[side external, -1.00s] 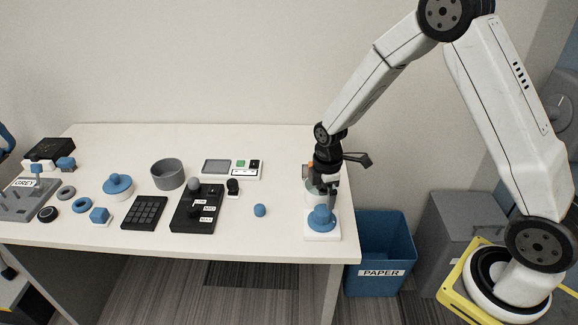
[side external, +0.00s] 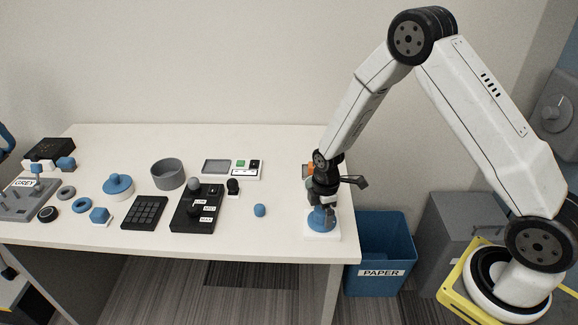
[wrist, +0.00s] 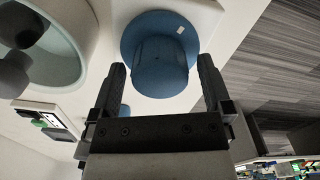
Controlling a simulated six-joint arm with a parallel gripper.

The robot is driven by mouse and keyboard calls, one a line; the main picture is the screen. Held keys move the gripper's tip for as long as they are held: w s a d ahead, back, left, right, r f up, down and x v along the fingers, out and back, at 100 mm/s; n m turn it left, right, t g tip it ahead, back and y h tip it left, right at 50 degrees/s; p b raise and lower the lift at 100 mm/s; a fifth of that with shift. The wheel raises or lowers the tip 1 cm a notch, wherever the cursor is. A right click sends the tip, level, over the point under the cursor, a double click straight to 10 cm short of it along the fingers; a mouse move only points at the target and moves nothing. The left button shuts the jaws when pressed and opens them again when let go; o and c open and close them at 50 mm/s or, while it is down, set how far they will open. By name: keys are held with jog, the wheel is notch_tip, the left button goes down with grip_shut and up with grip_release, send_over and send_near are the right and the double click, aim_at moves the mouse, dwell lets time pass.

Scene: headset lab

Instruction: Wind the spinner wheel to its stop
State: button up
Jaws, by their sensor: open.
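The spinner wheel, a blue disc with a raised round hub (side external: 318,222), sits on a white square base (side external: 322,236) at the table's right front corner. In the wrist view the blue wheel (wrist: 160,62) shows a small white mark near its rim. My gripper (side external: 322,204) is right above the wheel, pointing down. In the wrist view its two dark fingers (wrist: 162,68) are spread, one on each side of the hub, with visible gaps. I cannot tell whether the fingertips reach below the hub's top. The gripper hides part of the wheel in the side view.
A pale round container (wrist: 78,62) with grey things in it stands close beside the wheel. A small blue knob (side external: 260,210) and a black control box (side external: 190,215) lie to the left. The table edge and a blue paper bin (side external: 380,250) are at right.

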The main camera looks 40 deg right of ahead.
jog(key=c, duration=1.2)
jog(key=shift+m, duration=0.4)
jog(key=m, duration=0.9)
jog(key=shift+m, duration=0.4)
jog(key=m, duration=1.1)
